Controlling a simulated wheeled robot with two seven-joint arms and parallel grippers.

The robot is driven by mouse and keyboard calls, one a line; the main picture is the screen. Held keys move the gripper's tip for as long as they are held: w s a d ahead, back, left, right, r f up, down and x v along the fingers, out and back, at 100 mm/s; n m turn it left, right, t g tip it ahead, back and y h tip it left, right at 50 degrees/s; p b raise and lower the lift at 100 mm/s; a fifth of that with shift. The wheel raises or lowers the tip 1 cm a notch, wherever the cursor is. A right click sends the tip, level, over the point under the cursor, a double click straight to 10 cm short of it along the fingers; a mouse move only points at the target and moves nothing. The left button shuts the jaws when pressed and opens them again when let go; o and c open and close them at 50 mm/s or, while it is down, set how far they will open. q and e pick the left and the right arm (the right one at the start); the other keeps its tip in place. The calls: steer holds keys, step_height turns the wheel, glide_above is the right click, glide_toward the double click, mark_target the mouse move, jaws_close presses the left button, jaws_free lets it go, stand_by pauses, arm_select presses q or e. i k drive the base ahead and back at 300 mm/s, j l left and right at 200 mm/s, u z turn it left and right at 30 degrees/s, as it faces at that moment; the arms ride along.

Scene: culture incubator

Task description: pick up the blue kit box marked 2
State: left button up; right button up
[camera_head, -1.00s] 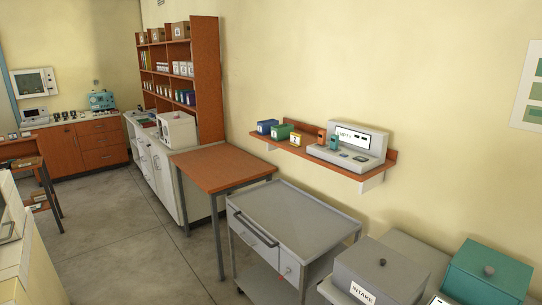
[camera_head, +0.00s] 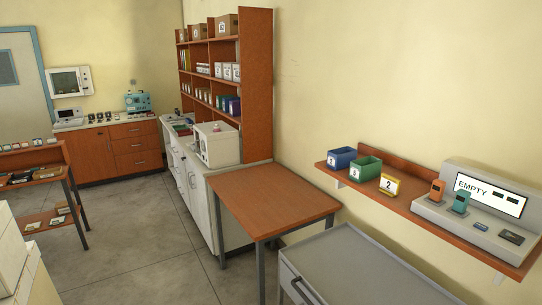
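A blue open box (camera_head: 341,157) stands at the left end of the wall shelf; its label is too small to read surely. A yellow box (camera_head: 390,186) on the same shelf carries a clear 2. Small blue boxes (camera_head: 221,103) and purple boxes (camera_head: 235,107) stand on a lower level of the tall orange rack (camera_head: 256,90); their marks are too small to read. I cannot tell which blue box is marked 2. Neither of my grippers is in view.
A green box (camera_head: 366,169) and a device reading EMPTY (camera_head: 484,195) share the wall shelf (camera_head: 440,222). A bare orange table (camera_head: 270,192) and a grey cart (camera_head: 350,268) stand along the wall. A white machine (camera_head: 217,145) sits on the counter. Floor (camera_head: 150,235) at left centre is clear.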

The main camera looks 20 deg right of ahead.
mark_target(338, 158)
steer(key=i+j+z, duration=0.15)
steer(key=i, duration=0.35)
steer(key=i+j+z, duration=0.15)
steer(key=i, duration=0.35)
steer(key=i+j+z, duration=0.2)
steer(key=i, duration=0.3)
steer(key=i+z, duration=0.2)
steer(key=z, duration=0.25)
steer(key=i+j+z, duration=0.15)
steer(key=z, duration=0.3)
steer(key=i+j+z, duration=0.15)
steer(key=z, duration=0.3)
steer(key=i+j+z, duration=0.15)
steer(key=z, duration=0.35)
steer(key=j, duration=0.05)
